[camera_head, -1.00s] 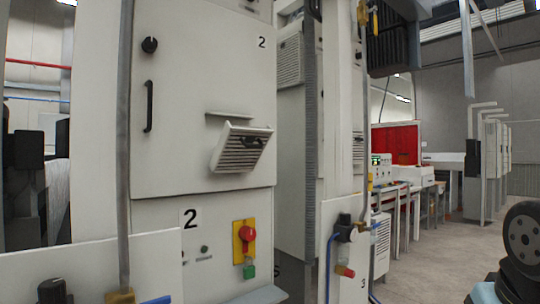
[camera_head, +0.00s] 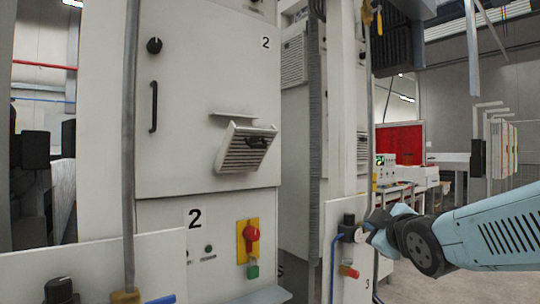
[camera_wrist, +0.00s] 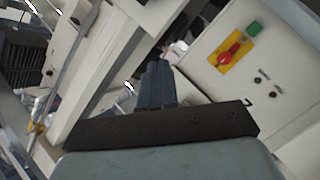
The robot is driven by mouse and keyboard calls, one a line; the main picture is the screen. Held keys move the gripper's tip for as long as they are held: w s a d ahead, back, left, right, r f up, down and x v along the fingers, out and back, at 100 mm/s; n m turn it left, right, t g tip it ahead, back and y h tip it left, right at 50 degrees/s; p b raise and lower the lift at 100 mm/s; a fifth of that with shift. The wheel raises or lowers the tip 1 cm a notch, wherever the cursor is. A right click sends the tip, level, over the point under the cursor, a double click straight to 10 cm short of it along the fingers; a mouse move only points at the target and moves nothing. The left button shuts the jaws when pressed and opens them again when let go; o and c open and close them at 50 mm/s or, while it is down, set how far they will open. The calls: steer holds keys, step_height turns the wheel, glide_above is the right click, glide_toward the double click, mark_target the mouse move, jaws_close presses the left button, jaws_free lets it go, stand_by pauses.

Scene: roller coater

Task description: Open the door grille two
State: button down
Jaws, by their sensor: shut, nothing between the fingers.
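The grille (camera_head: 245,148) is a slatted vent tilted out at its top from the white door (camera_head: 190,85) marked 2. My gripper (camera_head: 372,228) is at the right of the head view, well right of and below the grille. In the wrist view my gripper (camera_wrist: 156,72) appears shut and empty. The grille is not visible in the wrist view.
Below the door is a red switch on a yellow plate (camera_head: 248,241), also seen in the wrist view (camera_wrist: 232,50). A white panel with a valve (camera_head: 348,228) stands close to my gripper. A grey vertical post (camera_head: 130,150) stands in front of the cabinet's left side.

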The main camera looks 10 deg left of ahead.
steer(key=w+a+r+n+t+y, duration=0.1)
steer(key=a+r+n+y, duration=0.15)
steer(key=a, duration=0.25)
steer(key=a+r+n+t+y, duration=0.1)
steer(key=a+r+n+y, duration=0.1)
steer(key=a+n+y, duration=0.2)
steer(key=n+g+y, duration=0.2)
steer(key=n+y, duration=0.5)
steer(key=n, duration=0.1)
glide_toward(259, 147)
steer(key=x, duration=0.7)
steer(key=shift+f, duration=0.15)
